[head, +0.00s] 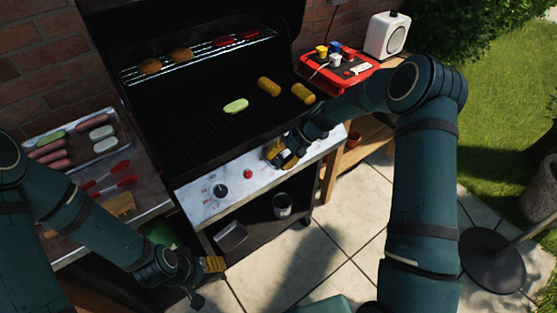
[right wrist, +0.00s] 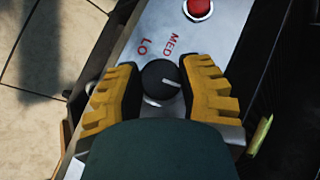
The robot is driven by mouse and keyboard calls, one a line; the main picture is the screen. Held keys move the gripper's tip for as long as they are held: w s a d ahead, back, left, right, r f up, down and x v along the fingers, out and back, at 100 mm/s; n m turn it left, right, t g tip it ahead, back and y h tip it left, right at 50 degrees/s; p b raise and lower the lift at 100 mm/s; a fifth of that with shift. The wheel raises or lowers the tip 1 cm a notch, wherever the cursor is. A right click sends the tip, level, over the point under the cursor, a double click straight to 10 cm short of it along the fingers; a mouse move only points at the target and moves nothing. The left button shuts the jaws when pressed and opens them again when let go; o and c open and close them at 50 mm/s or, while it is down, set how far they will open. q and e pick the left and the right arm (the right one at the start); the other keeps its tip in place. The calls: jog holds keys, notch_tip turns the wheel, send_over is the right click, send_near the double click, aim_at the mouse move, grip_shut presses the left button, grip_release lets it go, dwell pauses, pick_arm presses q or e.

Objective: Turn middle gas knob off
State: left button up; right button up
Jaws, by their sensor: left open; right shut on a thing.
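A round black gas knob (right wrist: 161,79) with a white pointer line sits between the yellow fingers of my right gripper (right wrist: 163,92) in the right wrist view. The gripper is shut on this knob, and red LO and MED labels show beside it. In the head view my right gripper (head: 283,153) covers the knob at the right part of the steel front panel (head: 262,184). Another black knob (head: 221,190) is uncovered further left on the panel. A red button (head: 248,174) lies between them. My left gripper (head: 206,279) is open and empty, low in front of the grill.
The open grill holds corn (head: 269,87), a green slice (head: 236,105) and food on a rack (head: 200,57). A side shelf with a tray (head: 109,126) and red-handled tools is left. A red tray (head: 352,63) stands right. Paving in front is clear.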

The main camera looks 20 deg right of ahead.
jog(key=shift+s+a+f, duration=0.1)
dwell(0.3)
jog(key=o, duration=1.2)
jog(key=shift+d+r, duration=0.35)
jog(key=shift+r, duration=0.05)
jog(key=v, duration=1.1)
